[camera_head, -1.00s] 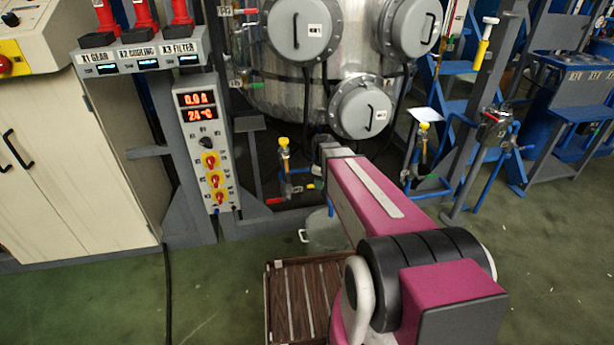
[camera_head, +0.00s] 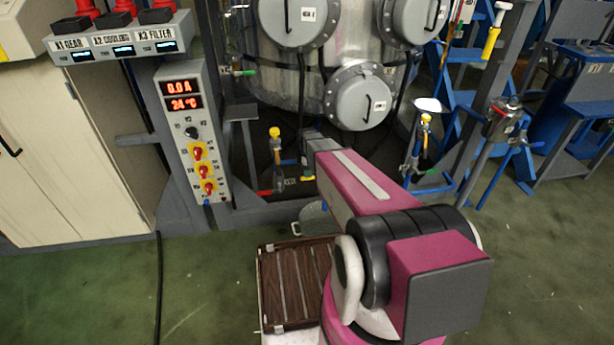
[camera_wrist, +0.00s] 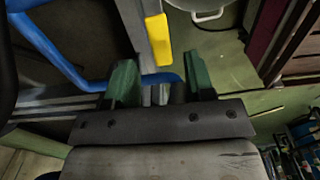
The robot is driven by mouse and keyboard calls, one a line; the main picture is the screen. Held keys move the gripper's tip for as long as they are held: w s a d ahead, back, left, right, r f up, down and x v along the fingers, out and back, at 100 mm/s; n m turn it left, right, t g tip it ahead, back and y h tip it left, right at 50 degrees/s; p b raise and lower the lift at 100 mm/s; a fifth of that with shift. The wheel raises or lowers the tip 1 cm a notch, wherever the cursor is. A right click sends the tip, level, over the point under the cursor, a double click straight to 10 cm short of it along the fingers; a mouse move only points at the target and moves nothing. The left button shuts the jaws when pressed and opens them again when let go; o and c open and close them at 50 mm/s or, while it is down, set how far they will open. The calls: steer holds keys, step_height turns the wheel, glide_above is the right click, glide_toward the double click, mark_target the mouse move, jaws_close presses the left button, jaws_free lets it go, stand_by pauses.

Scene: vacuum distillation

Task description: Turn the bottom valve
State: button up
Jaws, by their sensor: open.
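A yellow valve handle (camera_wrist: 158,40) hangs into the wrist view from the top, a flat bar with its end just above the gap between my fingers. My gripper (camera_wrist: 160,85) is open, with its two green fingers apart and nothing seen held between them. The handle's end looks close to the finger gap, but I cannot tell whether it is between the fingers. In the head view a small yellow handle (camera_head: 308,178) shows low under the steel tank (camera_head: 300,85), beside my arm. My fingers are hidden there behind my arm.
A blue pipe (camera_wrist: 60,50) runs at the left of the wrist view. A pail (camera_wrist: 208,12) is on the floor beyond. In the head view, a control panel (camera_head: 190,130) stands left, a valve with a yellow knob (camera_head: 275,133) nearby, and a slatted brown surface (camera_head: 295,285) lies in front.

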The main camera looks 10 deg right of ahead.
steer(key=shift+f, duration=1.75)
jaws_close()
steer(key=shift+w, duration=0.15)
steer(key=shift+w+d+m, duration=1.05)
steer(key=shift+w+m, duration=0.05)
steer(key=shift+m, duration=1.65)
steer(key=shift+w+d+m, duration=1.05)
steer(key=shift+w+m, duration=0.1)
steer(key=shift+m, duration=1.65)
steer(key=shift+w+d+m, duration=1.05)
steer(key=shift+w+m, duration=0.05)
steer(key=shift+m, duration=1.65)
